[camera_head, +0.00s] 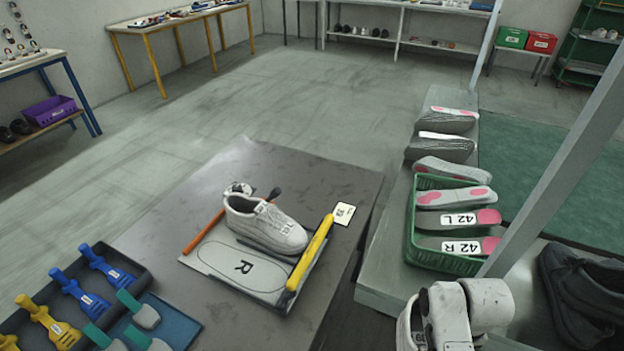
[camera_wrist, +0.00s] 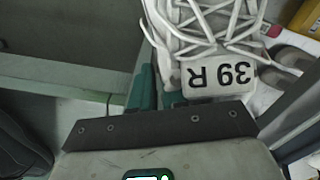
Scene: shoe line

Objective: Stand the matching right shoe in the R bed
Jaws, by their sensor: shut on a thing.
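A white laced shoe (camera_wrist: 200,30) with a tag reading 39 R (camera_wrist: 218,76) fills the top of the wrist view. My gripper (camera_wrist: 160,92) is shut on this shoe, its teal fingers against it near the tag. In the head view my gripper sits at the lower right and hides most of the held shoe (camera_head: 405,325). On the table a board carries the R bed (camera_head: 243,268), a bare shoe outline marked R. Another white shoe (camera_head: 265,224) stands on the board behind and right of the R bed.
An orange rod (camera_head: 204,231) and a yellow bar (camera_head: 310,254) flank the board, with a small card (camera_head: 344,213) behind. Tools lie in a dark tray (camera_head: 140,268) at lower left. A green crate (camera_head: 450,262) of soles stands right, and a grey post (camera_head: 545,170) slants nearby.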

